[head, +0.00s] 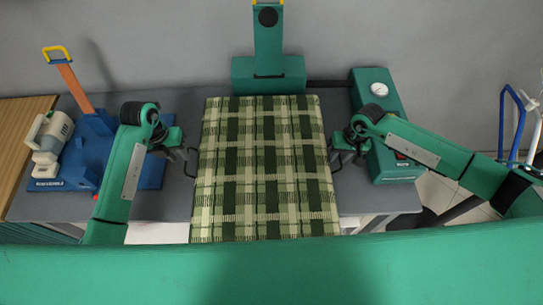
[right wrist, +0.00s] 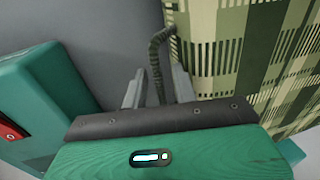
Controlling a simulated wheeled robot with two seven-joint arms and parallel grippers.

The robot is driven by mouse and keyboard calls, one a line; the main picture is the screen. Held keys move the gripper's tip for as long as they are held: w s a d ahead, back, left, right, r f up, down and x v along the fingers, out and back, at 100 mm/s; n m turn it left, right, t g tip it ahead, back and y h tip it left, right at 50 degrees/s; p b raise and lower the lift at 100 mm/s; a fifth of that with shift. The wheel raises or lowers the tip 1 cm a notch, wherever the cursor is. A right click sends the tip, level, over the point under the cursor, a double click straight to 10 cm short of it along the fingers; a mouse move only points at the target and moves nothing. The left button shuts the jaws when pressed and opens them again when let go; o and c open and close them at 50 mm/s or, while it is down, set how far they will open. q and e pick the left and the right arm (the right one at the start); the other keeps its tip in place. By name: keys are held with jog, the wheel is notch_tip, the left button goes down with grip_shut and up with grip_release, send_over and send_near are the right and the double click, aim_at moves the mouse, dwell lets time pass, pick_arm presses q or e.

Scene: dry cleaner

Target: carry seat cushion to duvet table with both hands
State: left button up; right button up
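The seat cushion (head: 264,170) is green and cream plaid and lies flat on the grey table, with a dark loop handle on each side. My left gripper (head: 186,156) is at its left handle (head: 194,163); whether its fingers are closed is too small to tell. My right gripper (head: 341,157) is at the right handle (head: 335,160). In the right wrist view, the fingers of my right gripper (right wrist: 158,92) stand apart with the handle (right wrist: 157,60) between them and gaps beside it. The cushion's plaid side (right wrist: 240,50) shows just to the right. I cannot identify a duvet table.
The grey table (head: 178,203) bears a green box with a gauge (head: 394,165) at right, a green stand (head: 268,70) behind the cushion, and a blue board (head: 150,172) with a white appliance (head: 50,140) at left. A wall stands close behind the table.

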notch_tip(320, 180, up, 12)
jog(key=d, duration=0.2)
jog(key=shift+d, duration=0.15)
jog(key=shift+f, duration=0.1)
dwell(0.5)
